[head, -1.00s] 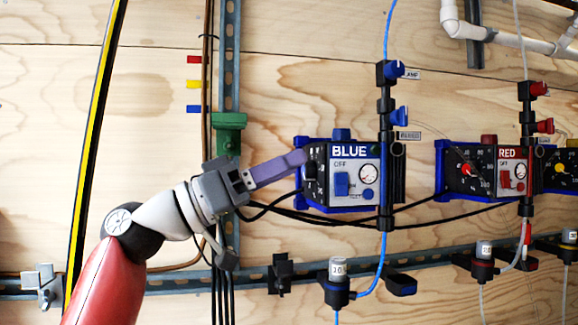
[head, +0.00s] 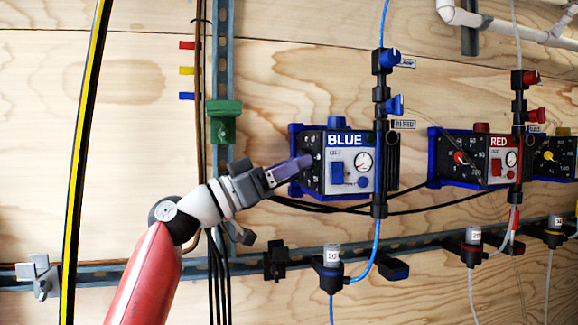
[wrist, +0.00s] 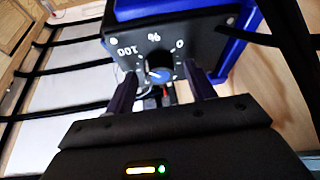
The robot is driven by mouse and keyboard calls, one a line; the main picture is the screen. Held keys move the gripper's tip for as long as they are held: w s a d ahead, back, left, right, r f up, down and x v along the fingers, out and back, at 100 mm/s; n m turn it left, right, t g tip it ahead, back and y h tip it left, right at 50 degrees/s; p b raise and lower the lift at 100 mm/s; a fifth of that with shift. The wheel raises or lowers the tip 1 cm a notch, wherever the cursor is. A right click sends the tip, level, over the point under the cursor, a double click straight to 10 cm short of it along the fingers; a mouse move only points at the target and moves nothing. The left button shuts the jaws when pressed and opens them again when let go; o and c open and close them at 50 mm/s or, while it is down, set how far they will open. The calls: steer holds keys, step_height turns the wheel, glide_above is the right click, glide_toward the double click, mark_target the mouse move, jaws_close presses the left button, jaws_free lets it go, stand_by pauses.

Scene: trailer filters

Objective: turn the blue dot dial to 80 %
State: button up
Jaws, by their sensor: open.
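The blue dot dial (wrist: 159,76) sits on the dark side face of the box marked BLUE (head: 349,140), with a pale pointer mark on it. In the wrist view its scale appears upside down, with 100 at the left, 0 at the right and a % sign between. My gripper (wrist: 160,84) is open, with one dark finger on each side of the dial. Contact with the dial cannot be told. In the head view my purple-grey gripper (head: 305,162) overlaps the left side of the box and the dial is not clearly visible.
A box marked RED (head: 497,141) with its own dial stands to the right, and a yellow-dialled one beyond it. Black cables (head: 330,208) run below the boxes. A green clamp (head: 223,121) sits on the metal rail, above and left of my gripper.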

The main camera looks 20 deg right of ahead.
steer(key=shift+c, duration=0.3)
steer(key=c, duration=0.9)
steer(key=shift+s+n+t, duration=0.1)
steer(key=shift+n+t, duration=0.3)
steer(key=shift+n, duration=0.1)
steer(key=shift+s+r+n+t+y+p, duration=0.15)
steer(key=shift+n+t+y+p, duration=0.45)
steer(key=shift+n, duration=1.5)
steer(key=shift+s+r+n+t+y+p, duration=0.1)
steer(key=shift+n+t+y+p, duration=0.5)
steer(key=shift+n, duration=1.5)
steer(key=shift+s+r+n+t+y+p, duration=0.15)
steer(key=shift+n+t+y+p, duration=0.45)
steer(key=shift+n, duration=1.5)
steer(key=shift+w+t, duration=0.1)
steer(key=shift+t, duration=0.2)
